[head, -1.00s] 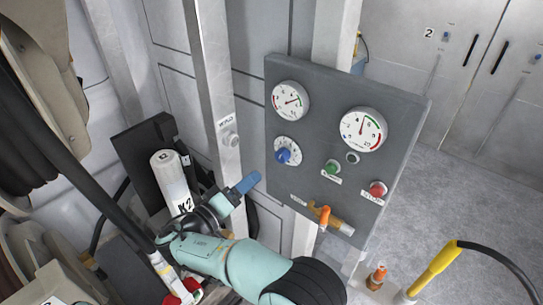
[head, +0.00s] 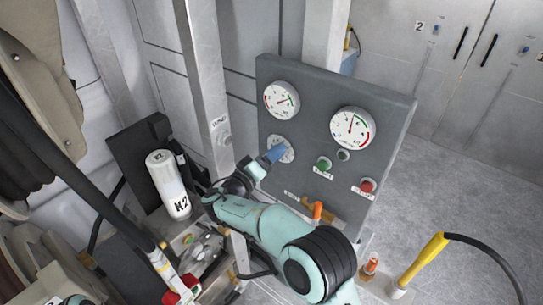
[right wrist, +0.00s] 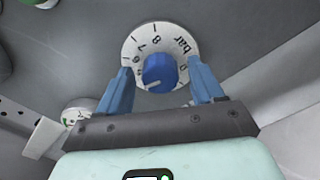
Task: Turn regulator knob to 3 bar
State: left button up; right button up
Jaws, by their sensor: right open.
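The blue regulator knob (right wrist: 160,70) sits on a white numbered dial (right wrist: 132,48) marked "bar". A pale mark on the knob points to the lower left in the right wrist view; the number beside it is not readable. My right gripper (right wrist: 159,66) is open, with one blue finger on each side of the knob. Small gaps seem to show between fingers and knob; contact cannot be told. My left gripper is not in view.
The grey panel (head: 388,115) carries two gauges, left (head: 281,99) and right (head: 352,128), a green button (head: 323,165), a red button (head: 366,186) and an orange-handled valve (head: 318,210).

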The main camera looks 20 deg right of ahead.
jog(key=c, duration=1.1)
jog(key=shift+o, duration=0.2)
jog(key=shift+n, duration=0.3)
pick_arm(q)
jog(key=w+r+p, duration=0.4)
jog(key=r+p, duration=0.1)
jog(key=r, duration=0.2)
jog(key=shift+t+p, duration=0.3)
jog(key=shift+p, duration=0.05)
pick_arm(e)
jog(key=shift+r+n, duration=0.1)
jog(key=shift+n, duration=6.7)
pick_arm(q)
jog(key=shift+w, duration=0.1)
